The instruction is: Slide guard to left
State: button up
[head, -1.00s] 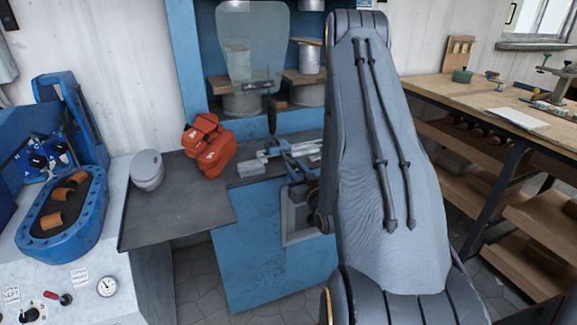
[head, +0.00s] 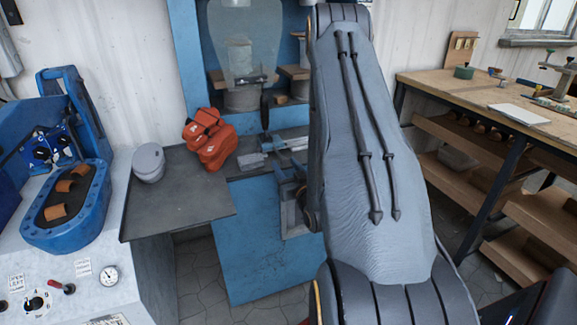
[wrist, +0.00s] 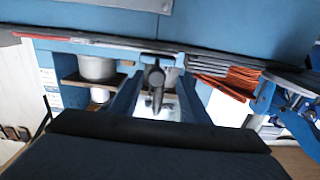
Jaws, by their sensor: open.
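The guard (head: 243,42) is a clear panel hanging in front of the blue press in the head view. My gripper looks open. I cannot tell whether it touches the handle. In the head view my gripper is hidden behind my large grey arm, which also covers the right side of the press.
A blue machine (head: 65,205) is at far left. A wooden workbench (head: 470,90) is at right.

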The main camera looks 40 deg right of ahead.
jog(key=b+v, duration=0.1)
jog(key=v, duration=0.6)
jog(key=shift+s+b, duration=0.3)
jog(key=shift+s, duration=0.05)
jog(key=shift+a, duration=0.2)
